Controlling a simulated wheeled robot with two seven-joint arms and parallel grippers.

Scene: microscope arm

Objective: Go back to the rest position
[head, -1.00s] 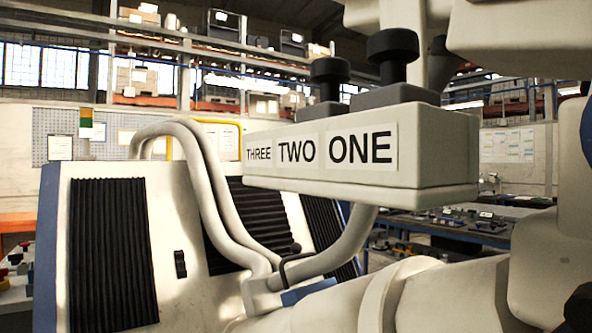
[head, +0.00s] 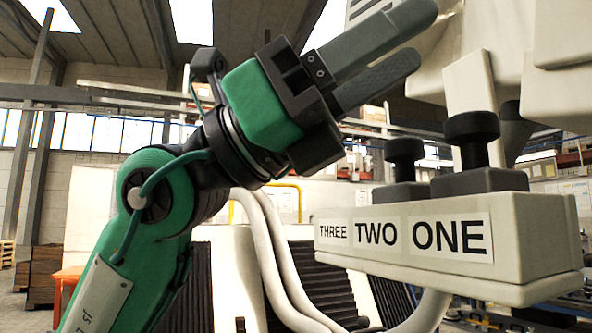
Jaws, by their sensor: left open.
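My left gripper (head: 388,58) is raised at the top middle of the head view, on a green and black arm that comes up from the lower left. Its two grey fingers point up and to the right, apart, with nothing between them. It is above and to the left of a cream block labelled THREE, TWO, ONE (head: 520,238) and appears clear of it. Two black knobs, one at the left (head: 405,158) and one at the right (head: 472,135), stand on top of the block. My right gripper is not in view.
Large white microscope parts (head: 470,85) fill the upper right. Pale curved tubes (head: 283,270) and a white housing with black ribbed panels (head: 322,285) stand below the gripper. Open space lies at the upper left, below the roof beams.

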